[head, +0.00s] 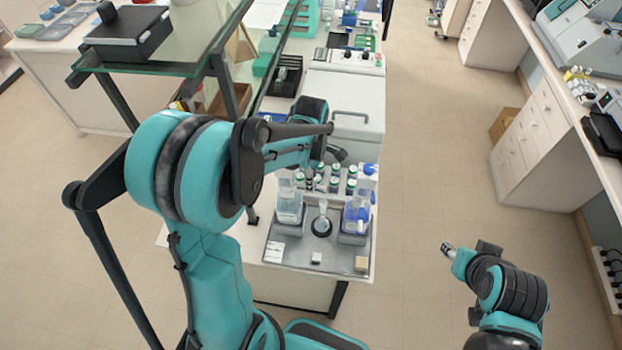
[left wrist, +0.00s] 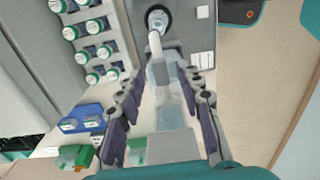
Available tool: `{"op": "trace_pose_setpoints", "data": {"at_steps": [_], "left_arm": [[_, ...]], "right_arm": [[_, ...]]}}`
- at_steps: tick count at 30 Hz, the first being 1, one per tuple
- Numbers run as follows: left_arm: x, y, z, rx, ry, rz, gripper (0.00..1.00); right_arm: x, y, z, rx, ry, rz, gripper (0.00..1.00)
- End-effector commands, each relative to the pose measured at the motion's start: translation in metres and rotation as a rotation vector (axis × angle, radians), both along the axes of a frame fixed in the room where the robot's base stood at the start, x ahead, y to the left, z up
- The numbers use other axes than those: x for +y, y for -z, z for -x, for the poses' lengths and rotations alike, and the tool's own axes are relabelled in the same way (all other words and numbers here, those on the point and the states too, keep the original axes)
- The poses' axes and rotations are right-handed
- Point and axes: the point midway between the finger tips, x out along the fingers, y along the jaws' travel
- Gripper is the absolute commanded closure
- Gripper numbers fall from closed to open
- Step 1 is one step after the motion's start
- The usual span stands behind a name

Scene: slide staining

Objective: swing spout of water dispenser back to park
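The water dispenser (head: 289,208), a clear bottle with pale blue liquid, stands at the left of the grey tray (head: 287,255). In the left wrist view the dispenser (left wrist: 172,88) lies between my fingers. Its white spout (left wrist: 155,42) points up the picture to the dark round holder (left wrist: 158,18). This holder, with a clear vessel (head: 322,225), is mid-tray in the head view. My left gripper (left wrist: 160,118) is open, with a finger on either side of the spout and bottle; contact is unclear. My right gripper (head: 448,250) is off to the right, away from the tray, its fingers too small to judge.
A bottle with blue-violet liquid (head: 355,216) stands at the tray's right. Several green-capped bottles (left wrist: 96,50) stand close beside the dispenser. A blue rack (left wrist: 82,122) is at lower left in the wrist view. A glass shelf (head: 180,45) stands left of the bench. Open floor (head: 430,170) lies right.

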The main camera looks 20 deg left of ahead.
Motion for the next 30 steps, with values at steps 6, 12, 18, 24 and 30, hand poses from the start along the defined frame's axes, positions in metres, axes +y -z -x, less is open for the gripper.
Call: {"op": "trace_pose_setpoints", "data": {"at_steps": [6, 12, 18, 24, 30], "left_arm": [[-0.0001, 0.0118, 0.0002, 0.000, 0.001, 0.000, 0.64], [-0.0001, 0.0118, 0.0002, 0.000, 0.001, 0.000, 0.64], [-0.0001, 0.0116, 0.0002, 0.000, 0.001, 0.000, 1.00], [-0.0001, 0.0116, 0.0005, 0.000, 0.004, 0.000, 1.00], [-0.0009, 0.0122, 0.0036, -0.001, 0.047, 0.000, 1.00]], "right_arm": [[0.0000, 0.0001, -0.0001, 0.000, 0.000, 0.000, 0.60], [0.0000, -0.0001, -0.0001, 0.000, 0.000, 0.000, 0.60], [0.0000, 0.0000, 0.0000, 0.000, 0.000, 0.000, 0.60], [0.0000, 0.0002, 0.0000, 0.000, 0.000, 0.000, 0.60], [0.0000, 0.0033, 0.0000, 0.000, 0.000, 0.000, 0.60]]}}
